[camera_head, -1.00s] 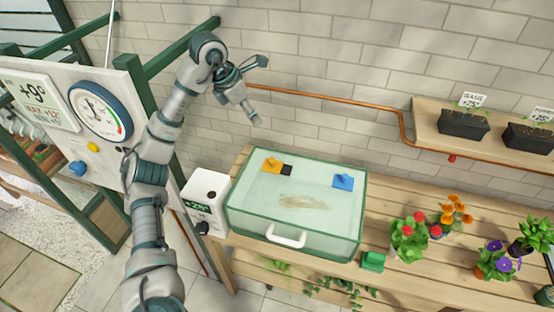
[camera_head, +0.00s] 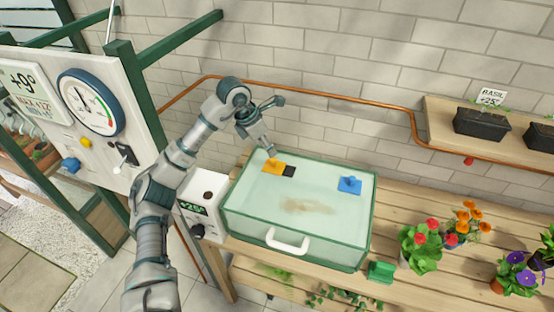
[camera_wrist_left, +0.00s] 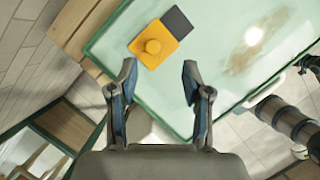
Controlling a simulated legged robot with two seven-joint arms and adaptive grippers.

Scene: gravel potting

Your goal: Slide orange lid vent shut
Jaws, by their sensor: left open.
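The orange lid vent (camera_head: 272,167) is a flat slider with a round knob, at the left back of the clear lid. A dark square opening (camera_head: 289,171) shows beside it on its right. In the left wrist view the orange vent (camera_wrist_left: 153,45) and the dark square (camera_wrist_left: 177,22) lie beyond the fingertips. My left gripper (camera_head: 272,128) is above the lid's back left part, over the vent; its spread fingers (camera_wrist_left: 158,82) are empty in the wrist view. The vent looks apart from the fingers. My right gripper is not seen.
The propagator box with green edges and clear lid (camera_head: 245,207) stands on a wooden bench. A blue vent (camera_head: 349,184) is on the lid's right. A white controller (camera_head: 205,200) stands left; flowers (camera_head: 419,245) stand right. A copper pipe (camera_head: 330,96) runs along the wall behind.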

